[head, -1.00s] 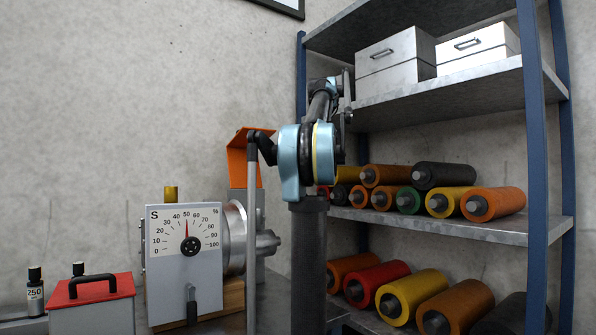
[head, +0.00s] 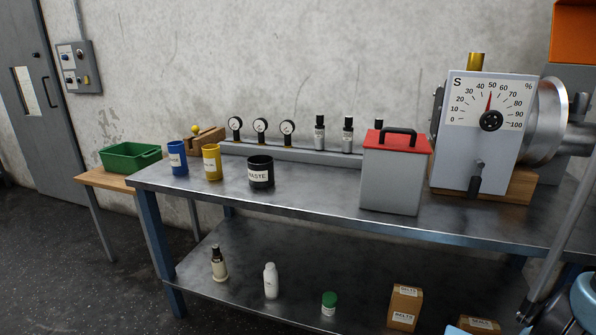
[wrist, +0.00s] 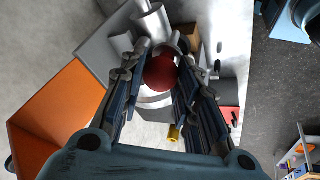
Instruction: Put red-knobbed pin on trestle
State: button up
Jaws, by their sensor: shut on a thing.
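My gripper (wrist: 164,56) shows in the wrist view, with its two fingers closed around a red ball knob (wrist: 160,73). The knob looks like the head of the red-knobbed pin; its shaft is hidden from this angle. Neither the gripper nor the pin is in the head view. A low wooden-topped table (head: 95,178) with thin grey legs, seemingly the trestle, stands at the far left in the head view, beyond the bench end. A green bin (head: 130,156) and a wooden block (head: 203,140) with a yellow knob (head: 194,129) are on it.
The metal bench (head: 320,205) holds blue, yellow and black cups, gauges, bottles, a red-lidded box (head: 392,180) and a dial machine (head: 487,140). The dial machine and orange hood (wrist: 62,105) are close below my gripper in the wrist view. Floor at front left is clear.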

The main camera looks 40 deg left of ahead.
aim_at(297, 191)
jog(key=u, duration=0.1)
jog(key=k, duration=0.45)
jog(key=u, duration=1.55)
jog(key=i, duration=0.25)
jog(key=u, duration=0.15)
